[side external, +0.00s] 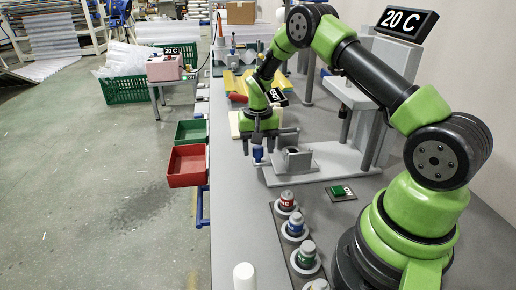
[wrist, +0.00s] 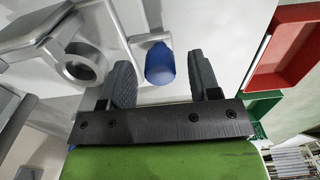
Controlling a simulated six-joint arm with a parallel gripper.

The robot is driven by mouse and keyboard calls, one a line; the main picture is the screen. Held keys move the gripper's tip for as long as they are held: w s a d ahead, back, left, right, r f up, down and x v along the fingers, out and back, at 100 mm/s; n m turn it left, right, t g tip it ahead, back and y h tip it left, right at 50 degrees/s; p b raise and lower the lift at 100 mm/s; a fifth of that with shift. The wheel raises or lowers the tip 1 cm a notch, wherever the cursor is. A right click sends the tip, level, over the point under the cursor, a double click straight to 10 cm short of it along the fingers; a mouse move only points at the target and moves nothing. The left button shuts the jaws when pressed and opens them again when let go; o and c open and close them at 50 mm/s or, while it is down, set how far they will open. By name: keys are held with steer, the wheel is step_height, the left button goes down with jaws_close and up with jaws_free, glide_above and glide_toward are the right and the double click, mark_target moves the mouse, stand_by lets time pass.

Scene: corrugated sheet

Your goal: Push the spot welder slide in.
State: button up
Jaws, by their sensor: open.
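The spot welder (side external: 345,95) is a grey machine at the right of the bench with a flat base. Its slide (side external: 293,158) is a grey block with a round holder, which also shows at the upper left of the wrist view (wrist: 82,64). A rod ending in a blue knob (wrist: 160,64) sticks out from the slide side; the knob also shows in the side view (side external: 257,154). My gripper (side external: 259,143) is open, with its two dark fingers on either side of the knob in the wrist view (wrist: 159,75). I cannot tell whether a finger touches it.
Several capped bottles (side external: 294,226) stand in a rack nearer the camera. A green button box (side external: 341,192) lies right of the slide. Red (side external: 187,166) and green (side external: 191,132) bins hang at the bench's left edge. Yellow parts lie behind my gripper.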

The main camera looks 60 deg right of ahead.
steer(key=shift+f, duration=0.4)
steer(key=c, duration=0.9)
steer(key=shift+o, duration=0.2)
steer(key=s+d, duration=0.9)
steer(key=shift+s+d, duration=0.1)
steer(key=shift+d, duration=0.1)
steer(key=shift+o, duration=0.5)
steer(key=shift+s+d, duration=0.15)
steer(key=shift+s, duration=0.05)
steer(key=o, duration=0.8)
steer(key=shift+c, duration=0.2)
steer(key=shift+r, duration=0.15)
